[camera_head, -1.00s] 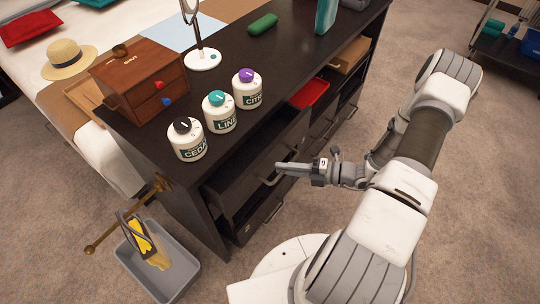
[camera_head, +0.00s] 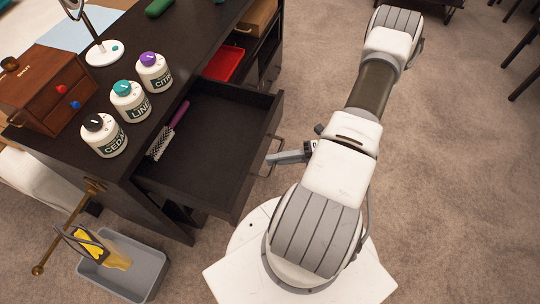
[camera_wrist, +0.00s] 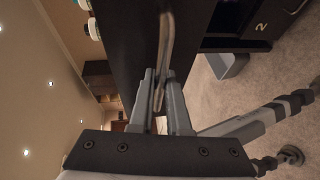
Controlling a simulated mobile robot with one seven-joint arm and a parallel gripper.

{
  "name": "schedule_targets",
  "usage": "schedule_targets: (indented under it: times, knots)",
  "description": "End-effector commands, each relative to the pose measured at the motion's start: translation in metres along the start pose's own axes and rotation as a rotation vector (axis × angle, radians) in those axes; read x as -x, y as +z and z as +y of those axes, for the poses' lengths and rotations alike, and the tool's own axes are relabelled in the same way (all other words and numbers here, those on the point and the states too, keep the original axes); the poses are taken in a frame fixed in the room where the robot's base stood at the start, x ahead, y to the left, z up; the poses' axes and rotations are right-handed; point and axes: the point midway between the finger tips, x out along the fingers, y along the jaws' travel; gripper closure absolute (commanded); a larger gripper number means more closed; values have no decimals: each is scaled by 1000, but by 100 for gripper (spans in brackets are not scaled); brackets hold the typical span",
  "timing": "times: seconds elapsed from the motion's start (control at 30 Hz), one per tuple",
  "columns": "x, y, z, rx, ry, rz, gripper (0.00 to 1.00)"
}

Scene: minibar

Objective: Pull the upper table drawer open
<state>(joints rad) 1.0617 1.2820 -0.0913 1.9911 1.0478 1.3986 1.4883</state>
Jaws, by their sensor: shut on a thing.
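The upper table drawer (camera_head: 212,140) is a dark drawer pulled far out of the dark table (camera_head: 130,65). A hairbrush (camera_head: 168,132) with a purple handle lies inside it near the back. My gripper (camera_head: 272,157) is at the drawer front and is shut on the metal bar handle (camera_head: 274,152). In the wrist view the handle (camera_wrist: 164,50) runs between the two fingers of my gripper (camera_wrist: 163,85).
Three labelled jars, with black (camera_head: 104,136), teal (camera_head: 130,102) and purple (camera_head: 154,72) lids, stand on the tabletop beside a wooden box (camera_head: 45,88). A grey bin (camera_head: 135,270) stands on the floor at lower left. A red tray (camera_head: 224,64) sits in an open shelf.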

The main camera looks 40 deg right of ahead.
Motion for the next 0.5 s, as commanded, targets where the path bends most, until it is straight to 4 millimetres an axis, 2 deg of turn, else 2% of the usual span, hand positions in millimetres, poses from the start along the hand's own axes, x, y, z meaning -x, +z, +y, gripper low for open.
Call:
schedule_targets:
  times: [0.5]
  knots:
    - [6,-2,-1,2,0,-1,100]
